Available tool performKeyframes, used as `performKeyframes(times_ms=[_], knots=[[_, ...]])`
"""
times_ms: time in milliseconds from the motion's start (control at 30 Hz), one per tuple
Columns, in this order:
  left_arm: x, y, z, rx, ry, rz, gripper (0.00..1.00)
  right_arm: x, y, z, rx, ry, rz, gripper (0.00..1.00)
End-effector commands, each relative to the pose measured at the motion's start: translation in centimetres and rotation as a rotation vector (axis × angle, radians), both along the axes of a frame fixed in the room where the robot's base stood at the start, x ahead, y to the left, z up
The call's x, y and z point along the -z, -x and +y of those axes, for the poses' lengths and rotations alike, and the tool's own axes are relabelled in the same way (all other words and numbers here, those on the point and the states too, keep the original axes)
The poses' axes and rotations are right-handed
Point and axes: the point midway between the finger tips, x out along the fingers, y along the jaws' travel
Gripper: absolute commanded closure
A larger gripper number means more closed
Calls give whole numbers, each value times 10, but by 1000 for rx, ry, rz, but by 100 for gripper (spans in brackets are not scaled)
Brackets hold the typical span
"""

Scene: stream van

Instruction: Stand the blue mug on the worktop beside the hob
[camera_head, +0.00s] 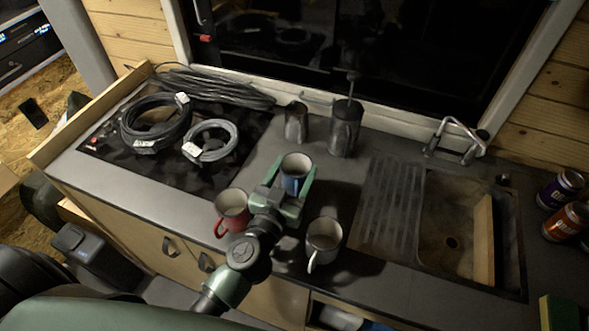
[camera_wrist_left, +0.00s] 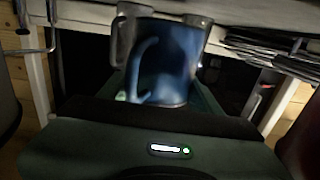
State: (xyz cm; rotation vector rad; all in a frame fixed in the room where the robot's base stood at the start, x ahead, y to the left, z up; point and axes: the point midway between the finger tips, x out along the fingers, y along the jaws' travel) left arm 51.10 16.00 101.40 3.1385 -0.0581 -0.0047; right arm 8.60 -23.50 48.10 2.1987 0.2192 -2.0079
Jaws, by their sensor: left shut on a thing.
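The blue mug (camera_head: 293,183) is upright in the jaws of my left gripper (camera_head: 290,172), over the worktop (camera_head: 256,152) to the right of the hob (camera_head: 178,174). The left gripper is shut on it. In the left wrist view the blue mug (camera_wrist_left: 172,65) fills the space between the fingers, its handle towards the left. I cannot tell whether its base touches the worktop. The black hob carries coiled cables. My right gripper is not in view.
A red mug (camera_head: 231,207) and a white mug (camera_head: 323,238) stand on either side of my left arm, near the front edge. Two dark metal containers (camera_head: 345,125) (camera_head: 297,122) stand behind. A ribbed drainer (camera_head: 390,205) and sink (camera_head: 450,235) lie to the right.

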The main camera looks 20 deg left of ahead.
Motion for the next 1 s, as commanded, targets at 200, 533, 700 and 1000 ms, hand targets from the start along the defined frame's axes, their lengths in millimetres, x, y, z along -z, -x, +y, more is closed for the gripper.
performKeyframes(times_ms=[200,533,700,1000], knots=[[9,0,0,1,-2,2,86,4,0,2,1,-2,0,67],[14,2,-1,2,0,12,15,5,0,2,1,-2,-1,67],[14,2,-1,2,1,13,15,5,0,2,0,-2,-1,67],[4,26,0,3,-1,13,15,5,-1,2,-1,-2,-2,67]])
